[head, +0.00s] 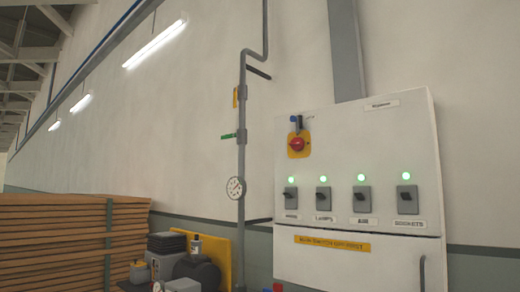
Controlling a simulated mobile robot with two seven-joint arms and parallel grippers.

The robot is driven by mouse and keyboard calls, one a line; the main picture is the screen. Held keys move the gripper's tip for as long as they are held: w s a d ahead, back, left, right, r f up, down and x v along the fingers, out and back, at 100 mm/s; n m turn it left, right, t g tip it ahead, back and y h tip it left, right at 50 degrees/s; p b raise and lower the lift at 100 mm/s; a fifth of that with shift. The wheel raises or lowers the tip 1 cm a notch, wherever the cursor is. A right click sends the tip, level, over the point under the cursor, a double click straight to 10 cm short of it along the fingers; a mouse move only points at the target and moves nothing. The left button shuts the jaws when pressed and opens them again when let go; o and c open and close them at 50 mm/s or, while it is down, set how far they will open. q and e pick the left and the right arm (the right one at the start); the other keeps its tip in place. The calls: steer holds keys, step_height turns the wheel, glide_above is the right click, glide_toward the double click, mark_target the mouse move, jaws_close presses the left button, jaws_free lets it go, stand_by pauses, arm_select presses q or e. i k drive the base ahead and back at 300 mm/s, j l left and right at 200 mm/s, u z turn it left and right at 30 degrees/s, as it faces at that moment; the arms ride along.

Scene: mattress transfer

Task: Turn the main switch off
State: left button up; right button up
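The main switch (297,144) is a red rotary knob on a yellow plate, on the upper left of a white electrical cabinet (400,130). A small dark and blue piece (296,121) sits just above the knob. Below are several grey toggle switches, such as the leftmost (290,198) and the rightmost (407,199), each under a lit green lamp (405,176). Their labels are small; the rightmost reads SOCKETS. A yellow label strip (333,243) lies below the row. Neither gripper shows in the head view.
A grey pipe (241,160) with a green valve handle (229,136), a yellow handle (235,97) and a round gauge (236,188) runs left of the cabinet. A compressor-like machine (197,271) and stacked wooden boards (70,240) stand at lower left.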

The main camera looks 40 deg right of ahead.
mark_target(297, 144)
steer(key=i+z, duration=0.3)
steer(key=i, duration=0.15)
steer(key=i+j+z, duration=0.35)
steer(key=i+z, duration=0.2)
steer(key=z, duration=0.15)
steer(key=i+z, duration=0.15)
steer(key=z, duration=0.25)
steer(key=i+j+z, duration=0.15)
steer(key=z, duration=0.2)
